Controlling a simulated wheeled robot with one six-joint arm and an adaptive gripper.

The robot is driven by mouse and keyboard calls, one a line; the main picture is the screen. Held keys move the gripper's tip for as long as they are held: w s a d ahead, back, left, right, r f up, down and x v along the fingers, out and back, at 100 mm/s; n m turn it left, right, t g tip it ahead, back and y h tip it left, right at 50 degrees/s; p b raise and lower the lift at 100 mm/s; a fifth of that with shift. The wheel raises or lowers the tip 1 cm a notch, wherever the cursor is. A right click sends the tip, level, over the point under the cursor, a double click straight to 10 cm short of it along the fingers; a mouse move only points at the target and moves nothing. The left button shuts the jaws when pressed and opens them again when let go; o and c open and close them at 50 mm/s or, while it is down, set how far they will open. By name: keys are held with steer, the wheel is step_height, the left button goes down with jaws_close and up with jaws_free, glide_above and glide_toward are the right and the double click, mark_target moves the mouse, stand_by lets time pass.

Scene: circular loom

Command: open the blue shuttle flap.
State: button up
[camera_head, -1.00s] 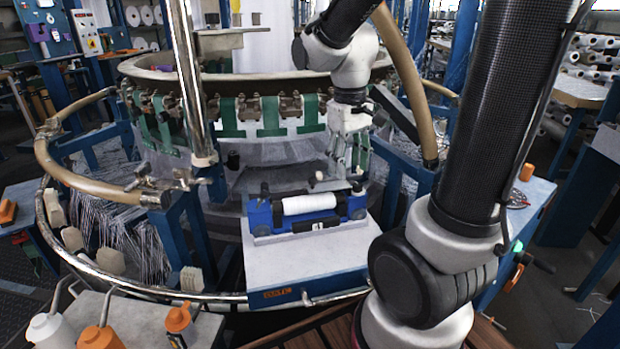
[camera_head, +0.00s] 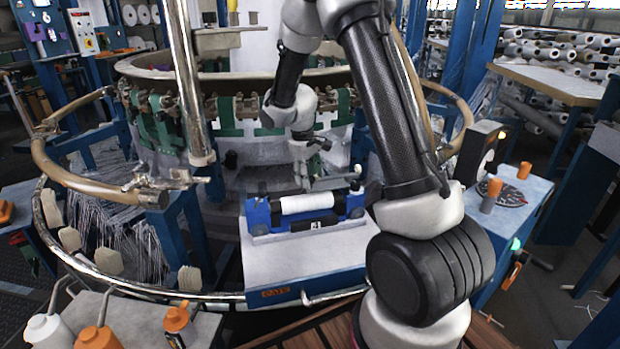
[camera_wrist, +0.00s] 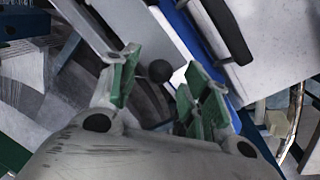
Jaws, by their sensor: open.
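The blue shuttle (camera_head: 258,216) sits on a pale platform and holds a white roll (camera_head: 306,203). A thin grey bar (camera_head: 345,181), perhaps the flap, runs along its far side, partly behind my gripper. My gripper (camera_head: 305,178) is just behind the roll, pointing down. In the wrist view my gripper (camera_wrist: 162,82) is open, its green-padded fingers apart. A dark round knob (camera_wrist: 159,71) shows in the gap between the fingers; I cannot tell whether they touch it. The shuttle's blue edge (camera_wrist: 190,35) and a black bar (camera_wrist: 228,30) lie right of the fingers.
The platform (camera_head: 290,268) is clear in front of the shuttle. The loom's ring (camera_head: 240,84) with green straps stands behind my gripper. A metal post (camera_head: 187,80) rises at left. A side table (camera_head: 530,205) with orange items is at right.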

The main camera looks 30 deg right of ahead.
steer(key=shift+d+f, duration=0.1)
steer(key=shift+f, duration=0.55)
steer(key=shift+c, duration=0.3)
jaws_close()
